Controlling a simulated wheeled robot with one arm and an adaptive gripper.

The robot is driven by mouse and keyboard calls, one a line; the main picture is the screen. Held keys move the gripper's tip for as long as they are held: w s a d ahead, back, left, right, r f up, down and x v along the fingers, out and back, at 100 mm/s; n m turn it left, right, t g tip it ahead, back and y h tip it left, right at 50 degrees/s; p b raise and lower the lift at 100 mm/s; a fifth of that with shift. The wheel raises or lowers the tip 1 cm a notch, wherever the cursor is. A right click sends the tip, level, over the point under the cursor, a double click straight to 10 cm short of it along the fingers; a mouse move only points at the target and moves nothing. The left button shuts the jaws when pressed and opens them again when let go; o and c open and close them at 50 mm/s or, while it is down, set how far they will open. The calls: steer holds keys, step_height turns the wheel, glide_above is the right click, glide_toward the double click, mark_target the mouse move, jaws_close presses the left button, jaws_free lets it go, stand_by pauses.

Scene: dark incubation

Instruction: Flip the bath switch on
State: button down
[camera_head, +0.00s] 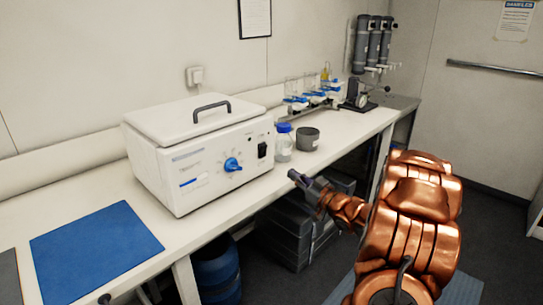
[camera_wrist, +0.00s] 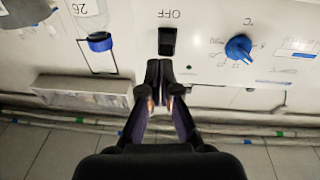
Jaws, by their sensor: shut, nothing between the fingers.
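The white bath (camera_head: 205,165) stands on the bench with its lid shut. A black rocker switch (camera_head: 262,150) is at the right of its front panel, right of the blue knob (camera_head: 232,164). In the wrist view, turned upside down, the switch (camera_wrist: 167,41) shows beside the word OFF, with the blue knob (camera_wrist: 238,48) to its right. My gripper (camera_head: 292,174) is shut and empty in front of the panel's lower right. In the wrist view the fingertips (camera_wrist: 160,65) are just below the switch in the picture. I cannot tell whether they touch the bath.
A blue-capped bottle (camera_head: 284,143) and a grey pot (camera_head: 308,139) stand right of the bath. Blue-topped glassware and a microscope-like device (camera_head: 358,92) are farther back. A blue mat (camera_head: 95,240) lies at the left. Dark crates (camera_head: 290,235) and a blue drum (camera_head: 217,270) are under the bench.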

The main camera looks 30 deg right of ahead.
mark_target(266, 147)
steer(key=s, duration=0.1)
steer(key=s+t+y, duration=0.1)
steer(key=s+r, duration=0.1)
steer(key=shift+s+d+t+y, duration=0.2)
steer(key=shift+d+t+y, duration=0.15)
steer(key=shift+t+y, duration=0.05)
steer(key=shift+w, duration=0.1)
steer(key=p+x, duration=0.3)
steer(key=x, duration=1)
steer(key=shift+w+a+r, duration=0.1)
steer(key=shift+w+a, duration=0.05)
steer(key=shift+w, duration=0.2)
